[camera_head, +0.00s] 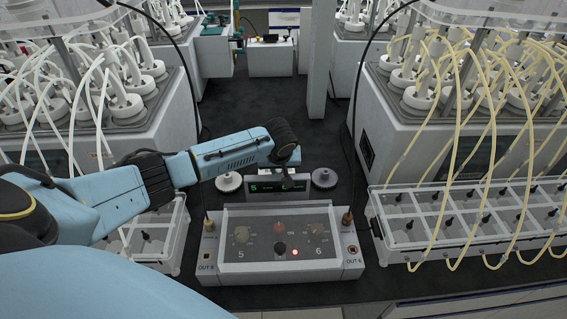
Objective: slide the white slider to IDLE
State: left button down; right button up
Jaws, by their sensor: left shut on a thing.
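My left arm comes in from the left, and its gripper (289,183) points down at a small dark display unit (263,188) with green characters, behind the front control box. The gripper is shut at the right part of this unit, on what appears to be the white slider. The slider itself is hidden behind the fingers or too small to make out, and no IDLE label can be read. My right gripper is not in view.
A control box (232,268) marked 5 and 6, with knobs and a lit red lamp (295,252), stands in front. Round grey discs (324,178) flank the display unit. Compartment trays (400,206) and tubed reactors stand on both sides.

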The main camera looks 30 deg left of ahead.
pick_arm(q)
jog(key=c, duration=1.3)
grip_release()
jog(key=shift+r, duration=0.1)
jog(key=p+v, duration=0.1)
jog(key=v, duration=1.2)
jog(key=shift+s, duration=0.1)
